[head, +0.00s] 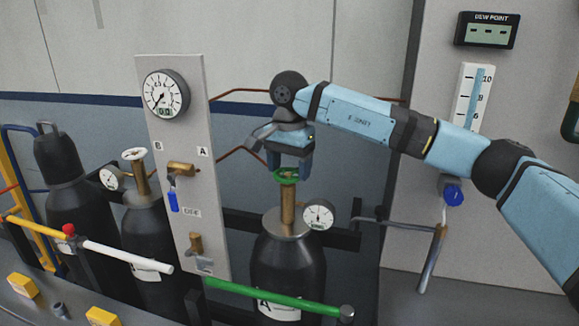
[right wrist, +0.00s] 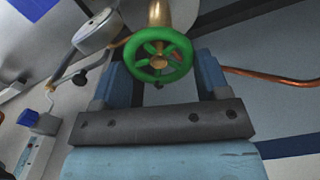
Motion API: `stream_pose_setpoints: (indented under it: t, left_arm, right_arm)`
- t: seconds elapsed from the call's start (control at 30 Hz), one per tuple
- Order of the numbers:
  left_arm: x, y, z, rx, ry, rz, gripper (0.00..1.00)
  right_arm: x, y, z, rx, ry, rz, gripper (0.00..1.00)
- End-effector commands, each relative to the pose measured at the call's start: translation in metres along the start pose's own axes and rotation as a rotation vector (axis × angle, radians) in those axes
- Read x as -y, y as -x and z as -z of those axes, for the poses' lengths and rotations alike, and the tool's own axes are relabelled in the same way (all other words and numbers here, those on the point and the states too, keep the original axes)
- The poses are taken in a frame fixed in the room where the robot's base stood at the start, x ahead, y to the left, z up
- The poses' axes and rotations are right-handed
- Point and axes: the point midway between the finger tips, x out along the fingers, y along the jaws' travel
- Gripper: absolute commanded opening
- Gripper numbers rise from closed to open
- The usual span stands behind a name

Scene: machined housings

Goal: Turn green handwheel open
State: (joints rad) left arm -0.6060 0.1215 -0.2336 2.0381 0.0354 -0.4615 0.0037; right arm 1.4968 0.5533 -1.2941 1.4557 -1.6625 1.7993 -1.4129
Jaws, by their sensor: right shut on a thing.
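The green handwheel (head: 287,177) sits on top of the brass valve stem of the black cylinder marked A (head: 288,262). My right gripper (head: 289,168) is over the wheel from above, with its blue fingers on either side of the rim. In the right wrist view the handwheel (right wrist: 158,75) shows whole, with spokes and a brass hub, between the two fingers of the gripper (right wrist: 161,68). The gripper is shut on the wheel. Finger contact on the rim is hard to see. My left gripper is not in view.
A pressure gauge (head: 318,215) sits beside the valve. A grey panel (head: 215,240) with a larger gauge (head: 166,95) stands left. Another cylinder (head: 150,225) has a white handwheel (head: 135,154). A green bar (head: 275,298) crosses in front. Copper pipes run behind.

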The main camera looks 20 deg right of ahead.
Motion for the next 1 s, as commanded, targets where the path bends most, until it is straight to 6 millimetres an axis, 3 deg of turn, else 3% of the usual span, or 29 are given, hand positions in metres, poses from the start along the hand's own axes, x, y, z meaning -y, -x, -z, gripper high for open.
stream_pose_setpoints:
  t: [0.37, 0.4, 0.5, 0.83, 1.0]
  left_arm:
    - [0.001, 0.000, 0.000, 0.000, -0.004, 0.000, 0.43]
    - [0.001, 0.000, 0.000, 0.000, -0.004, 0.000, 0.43]
    - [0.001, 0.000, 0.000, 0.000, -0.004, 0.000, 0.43]
    - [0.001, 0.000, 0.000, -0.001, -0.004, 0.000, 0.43]
    - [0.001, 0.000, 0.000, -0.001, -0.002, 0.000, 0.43]
  right_arm:
    - [0.000, 0.002, 0.000, -0.001, 0.007, 0.003, 0.45]
    - [0.000, 0.002, 0.000, -0.001, 0.007, 0.003, 0.73]
    - [0.000, 0.002, 0.000, -0.001, 0.006, 0.002, 0.94]
    - [0.000, 0.004, 0.000, -0.001, 0.005, 0.001, 0.94]
    - [0.001, 0.025, 0.000, -0.002, 0.005, 0.004, 0.94]
